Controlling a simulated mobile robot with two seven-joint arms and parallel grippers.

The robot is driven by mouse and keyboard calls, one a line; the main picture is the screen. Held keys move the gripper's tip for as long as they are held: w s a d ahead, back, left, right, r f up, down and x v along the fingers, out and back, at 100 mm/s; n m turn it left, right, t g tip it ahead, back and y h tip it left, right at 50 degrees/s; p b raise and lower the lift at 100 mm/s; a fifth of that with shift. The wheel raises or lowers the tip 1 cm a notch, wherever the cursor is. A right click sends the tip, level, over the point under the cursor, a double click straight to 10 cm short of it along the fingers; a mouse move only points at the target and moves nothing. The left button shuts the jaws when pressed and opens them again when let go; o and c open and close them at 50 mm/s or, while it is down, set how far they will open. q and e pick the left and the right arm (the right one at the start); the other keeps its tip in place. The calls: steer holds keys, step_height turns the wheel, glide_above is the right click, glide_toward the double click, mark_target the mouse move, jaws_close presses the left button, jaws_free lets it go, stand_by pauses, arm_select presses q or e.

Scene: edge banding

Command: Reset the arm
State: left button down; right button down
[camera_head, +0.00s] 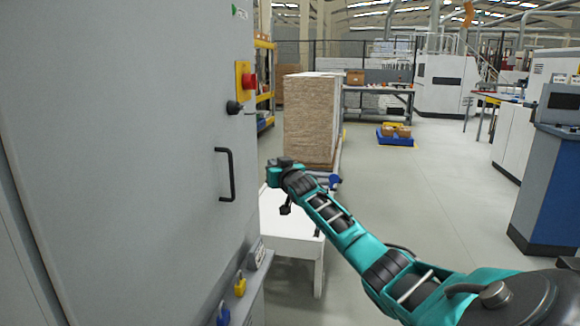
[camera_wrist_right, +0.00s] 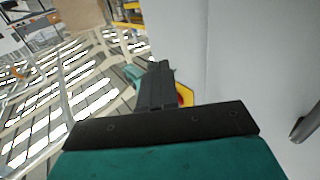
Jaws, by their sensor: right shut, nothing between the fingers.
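My right arm, teal and black, reaches in from the lower right in the head view. Its right gripper (camera_head: 285,209) is small and dark there, beside the grey cabinet (camera_head: 120,130) and a little right of its black door handle (camera_head: 231,175). In the right wrist view, the two dark fingers of the right gripper (camera_wrist_right: 157,75) are together and hold nothing. Part of a yellow plate with red (camera_wrist_right: 186,95) shows behind them. My left gripper is not in view.
A red button on a yellow plate (camera_head: 246,81) and a black knob (camera_head: 234,107) stick out from the cabinet. A white table (camera_head: 284,222) stands below my right gripper. A stack of boards (camera_head: 309,118) is behind. Open floor (camera_head: 415,200) lies to the right.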

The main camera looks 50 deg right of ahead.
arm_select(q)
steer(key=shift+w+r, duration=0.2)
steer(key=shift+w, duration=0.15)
arm_select(e)
steer(key=shift+s+d, duration=0.55)
steer(key=shift+s, duration=0.35)
steer(key=shift+s+d, duration=0.5)
steer(key=shift+s, duration=0.4)
steer(key=s+a+f+n+g+y, duration=0.1)
steer(key=s+a+f+n+y, duration=0.3)
steer(key=a+f, duration=0.9)
steer(key=s+a+f+n+g+y, duration=0.25)
steer(key=s+a+f, duration=0.25)
steer(key=a+f, duration=0.85)
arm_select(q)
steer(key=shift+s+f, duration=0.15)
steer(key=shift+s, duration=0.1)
arm_select(e)
steer(key=s+a+f+g+y, duration=0.1)
steer(key=s+a+f, duration=0.2)
steer(key=s+a, duration=0.6)
steer(key=s+a+f+g+y, duration=0.1)
steer(key=s+a+f+y, duration=0.1)
steer(key=s+a, duration=0.8)
steer(key=shift+s+a+f+n, duration=0.15)
steer(key=shift+s+f+n, duration=0.3)
steer(key=shift+s+f, duration=0.55)
